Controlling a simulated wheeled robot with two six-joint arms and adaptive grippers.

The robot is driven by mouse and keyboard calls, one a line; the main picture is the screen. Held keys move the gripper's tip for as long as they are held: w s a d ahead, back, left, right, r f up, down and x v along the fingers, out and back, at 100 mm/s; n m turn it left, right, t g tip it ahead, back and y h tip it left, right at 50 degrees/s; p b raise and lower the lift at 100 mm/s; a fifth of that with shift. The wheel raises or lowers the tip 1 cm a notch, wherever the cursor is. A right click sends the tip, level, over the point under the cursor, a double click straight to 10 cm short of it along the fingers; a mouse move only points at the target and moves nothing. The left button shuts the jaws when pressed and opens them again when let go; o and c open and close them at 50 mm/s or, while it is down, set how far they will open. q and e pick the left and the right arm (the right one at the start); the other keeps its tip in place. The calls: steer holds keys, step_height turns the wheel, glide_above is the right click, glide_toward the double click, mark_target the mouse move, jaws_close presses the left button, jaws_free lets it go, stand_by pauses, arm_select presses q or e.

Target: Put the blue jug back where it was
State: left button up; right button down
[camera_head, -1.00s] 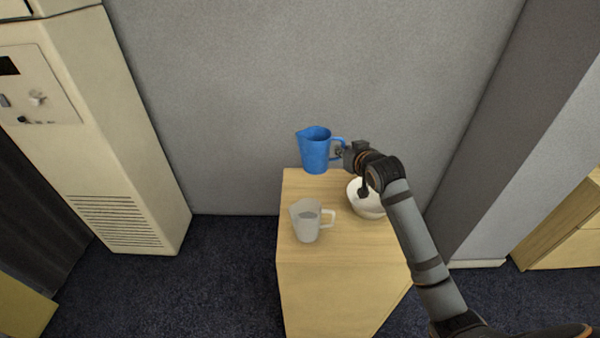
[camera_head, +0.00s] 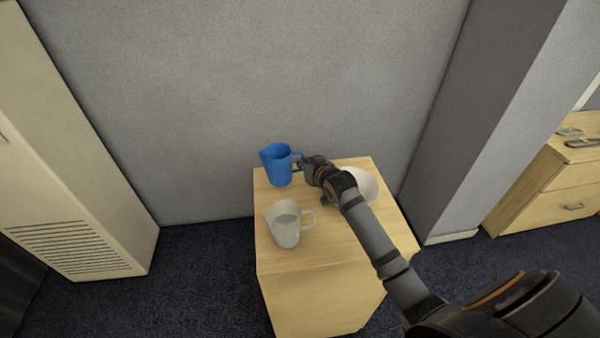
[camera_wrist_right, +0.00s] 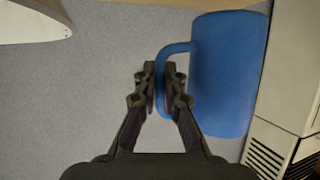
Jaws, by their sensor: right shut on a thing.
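The blue jug (camera_head: 277,166) is at the back left of the small wooden cabinet top in the head view, upright with its handle to the right. My right gripper (camera_head: 302,163) is shut on the jug's handle. In the right wrist view the jug (camera_wrist_right: 229,75) is at the right, and the gripper fingers (camera_wrist_right: 157,88) close around its handle. I cannot tell whether the jug's base touches the cabinet top. My left gripper is not in view.
A clear measuring jug (camera_head: 286,228) stands at the front left of the cabinet top (camera_head: 335,240). A white bowl (camera_head: 362,184) sits at the right, partly behind my right arm. A grey wall stands close behind. A drawer unit (camera_head: 550,180) is at the far right.

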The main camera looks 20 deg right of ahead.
step_height(320, 180, down, 3)
steer(key=shift+f+p, duration=0.15)
steer(key=shift+p, duration=0.15)
steer(key=shift+f, duration=0.3)
steer(key=shift+f, duration=0.15)
steer(key=c, duration=1.5)
jaws_free()
steer(key=shift+o, duration=0.2)
